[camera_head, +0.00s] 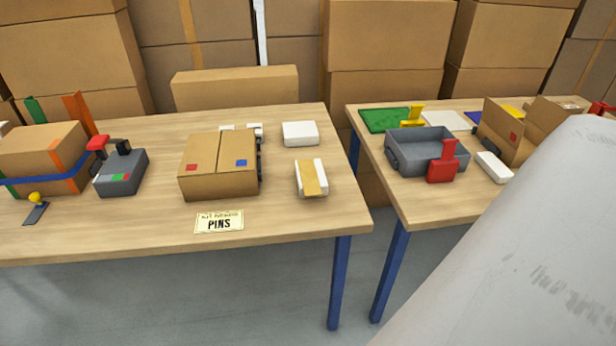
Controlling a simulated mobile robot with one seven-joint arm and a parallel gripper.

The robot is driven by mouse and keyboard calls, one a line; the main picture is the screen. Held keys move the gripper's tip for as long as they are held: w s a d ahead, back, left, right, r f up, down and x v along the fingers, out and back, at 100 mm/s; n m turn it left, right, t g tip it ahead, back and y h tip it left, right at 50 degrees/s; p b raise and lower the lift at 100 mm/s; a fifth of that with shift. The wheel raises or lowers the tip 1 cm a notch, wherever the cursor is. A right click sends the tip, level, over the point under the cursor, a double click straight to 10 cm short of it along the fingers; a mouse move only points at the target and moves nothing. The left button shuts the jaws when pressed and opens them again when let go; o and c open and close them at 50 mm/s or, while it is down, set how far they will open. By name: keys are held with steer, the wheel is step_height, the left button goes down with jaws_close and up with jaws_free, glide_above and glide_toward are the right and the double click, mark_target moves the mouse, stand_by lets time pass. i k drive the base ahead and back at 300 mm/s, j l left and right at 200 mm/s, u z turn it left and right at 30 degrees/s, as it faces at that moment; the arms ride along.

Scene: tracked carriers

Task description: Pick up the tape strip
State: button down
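A yellow-tan strip (313,177), which looks like the tape strip, lies across the top of a small white block (301,181) near the right end of the left table (110,236). Orange strips also show on the brown box (38,160) at the far left, so I cannot be sure which is meant. My gripper is not in view. A large pale surface at the lower right, probably my own arm, hides part of the right table.
A closed carton (219,173) stands left of the strip, with a PINS label (219,222) in front. A white block (300,133) lies behind. A grey tray (425,158) and an open carton (503,134) stand on the right table (425,205). A gap separates the tables.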

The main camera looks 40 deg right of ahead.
mark_target(311, 183)
steer(key=i+j, duration=0.15)
steer(key=i, duration=0.25)
steer(key=i+j, duration=0.2)
steer(key=i, duration=0.15)
steer(key=i+z, duration=0.15)
steer(key=z, duration=2.1)
